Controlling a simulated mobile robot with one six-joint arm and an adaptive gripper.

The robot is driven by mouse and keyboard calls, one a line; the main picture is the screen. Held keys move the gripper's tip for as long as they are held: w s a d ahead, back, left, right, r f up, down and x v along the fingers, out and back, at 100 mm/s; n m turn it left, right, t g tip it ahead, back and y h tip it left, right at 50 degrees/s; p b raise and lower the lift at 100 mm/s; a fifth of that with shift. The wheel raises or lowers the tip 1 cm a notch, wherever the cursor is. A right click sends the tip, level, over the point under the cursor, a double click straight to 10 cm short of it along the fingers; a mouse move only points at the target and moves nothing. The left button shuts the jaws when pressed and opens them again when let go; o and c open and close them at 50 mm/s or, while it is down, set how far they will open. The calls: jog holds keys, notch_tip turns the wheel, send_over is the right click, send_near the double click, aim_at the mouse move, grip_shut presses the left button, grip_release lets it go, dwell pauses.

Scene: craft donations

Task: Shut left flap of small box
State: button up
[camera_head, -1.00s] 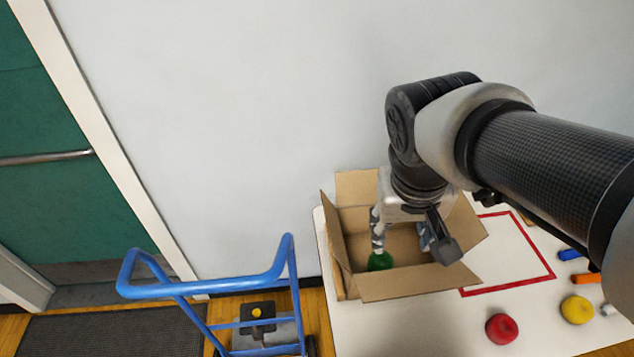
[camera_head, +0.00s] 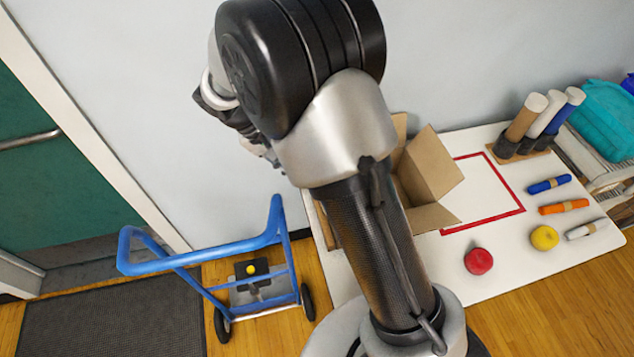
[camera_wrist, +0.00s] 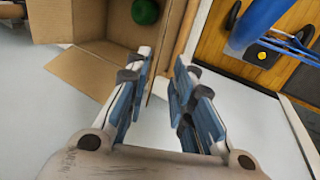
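The small cardboard box (camera_head: 408,185) stands on the white table, partly hidden by my arm. Its right flap (camera_head: 433,163), back flap (camera_head: 399,126) and front flap (camera_head: 433,217) stand open in the head view. The left side is mostly hidden there. In the wrist view the left flap (camera_wrist: 184,35) seems to show nearly edge-on, as a narrow tan strip beyond my fingertips. The back flap (camera_wrist: 88,72) is folded out, and a green ball (camera_wrist: 145,11) lies inside.
A blue hand truck (camera_head: 215,255) stands on the floor left of the table. A red ball (camera_head: 478,261), a yellow ball (camera_head: 544,238), several rolls and a red-framed area (camera_head: 490,200) lie right of the box. The wall (camera_head: 160,80) is close behind.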

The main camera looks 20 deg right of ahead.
jog(key=b+x, duration=0.3)
jog(key=x, duration=1.1)
jog(key=shift+d+f, duration=0.1)
jog(key=shift+f, duration=0.25)
jog(key=shift+c, duration=0.2)
grip_shut()
